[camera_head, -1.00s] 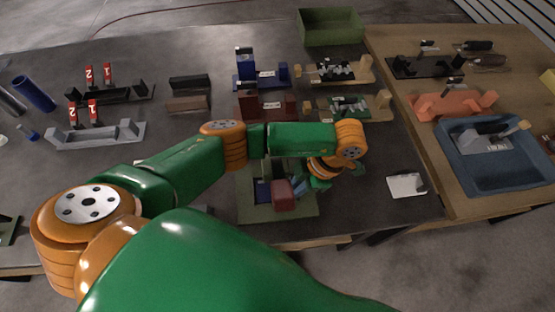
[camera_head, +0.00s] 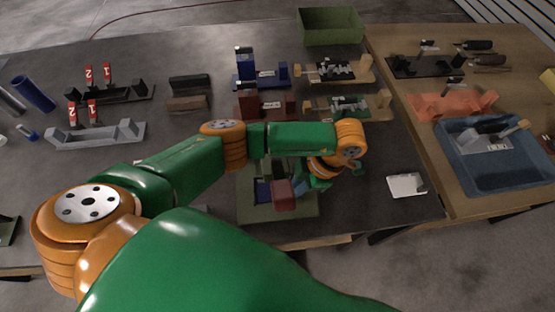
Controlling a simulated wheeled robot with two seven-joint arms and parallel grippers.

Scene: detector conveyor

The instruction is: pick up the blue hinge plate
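A small dark blue piece (camera_head: 263,191) lies in the shallow green tray (camera_head: 247,213) near the front of the dark table; I cannot tell for sure that it is the hinge plate. A dark red block (camera_head: 283,196) is beside it on the right. My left arm reaches in from the left across the tray's far side, and its wrist bends down at the tray's right. My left gripper is by the tray but mostly hidden by the arm, so its fingers cannot be made out. My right gripper is not in view.
A blue fixture (camera_head: 262,80) with an upright post stands farther back, beside other fixtures. A green bin (camera_head: 330,27) is at the back. A blue tray (camera_head: 476,178) sits on the wooden table at right. A white plate (camera_head: 405,185) lies right of my wrist.

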